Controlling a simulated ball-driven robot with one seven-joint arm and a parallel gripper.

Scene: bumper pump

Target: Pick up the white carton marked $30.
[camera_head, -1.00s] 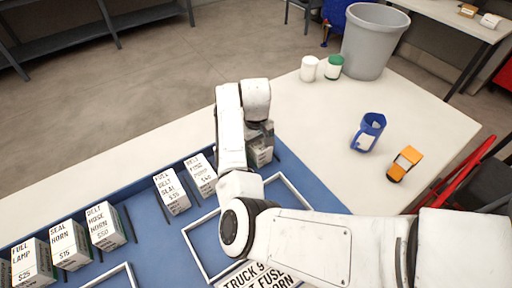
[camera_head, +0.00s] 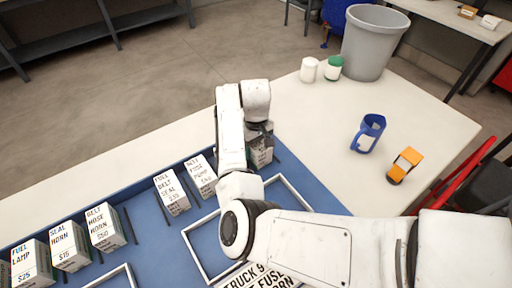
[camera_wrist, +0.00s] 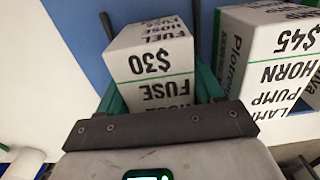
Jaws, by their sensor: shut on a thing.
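The white carton marked $30 (camera_wrist: 150,60) is between the fingers of my gripper (camera_wrist: 160,95) in the wrist view. Its faces read FUEL, HOSE and FUSE, with a thin green line around it. My gripper is shut on this carton. In the head view my gripper (camera_head: 259,135) is at the right end of the blue tray, and the arm hides most of the carton there. Whether the carton is clear of the tray cannot be told.
A white carton marked $45 (camera_wrist: 270,55) stands close to the right in the wrist view. More white cartons (camera_head: 171,193) stand in a row on the blue tray (camera_head: 318,192).

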